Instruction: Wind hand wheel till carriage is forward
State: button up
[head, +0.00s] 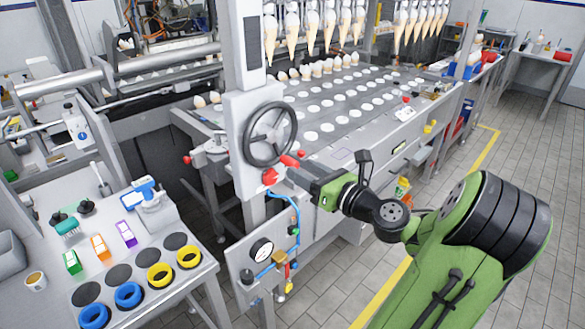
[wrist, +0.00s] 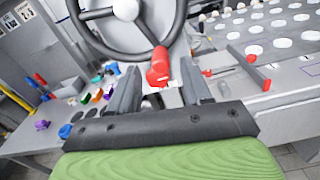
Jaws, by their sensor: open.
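The dark hand wheel (head: 270,134) is mounted on the light grey machine post, left of the plate with holes. A red knob (head: 270,176) is at its lower edge. In the wrist view the wheel (wrist: 125,9) fills the top, and the red knob (wrist: 158,68) hangs low between my fingers. My gripper (head: 300,178) is open, just right of and below the wheel; the wrist view shows its two fingers (wrist: 158,92) apart with the knob between or beyond them. I cannot tell whether they touch it. Rows of cones hang over the plate (head: 350,105); which part is the carriage is unclear.
A side table (head: 150,215) with blue and yellow rings, coloured blocks and a cup stands at the left. A gauge panel (head: 262,250) with a blue hose is below the wheel. Another small red knob (head: 406,100) sits on the plate's front edge. The tiled floor at right is clear.

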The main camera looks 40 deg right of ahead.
aim_at(297, 166)
jog(key=w, duration=0.4)
jog(key=shift+w, duration=0.25)
grip_shut()
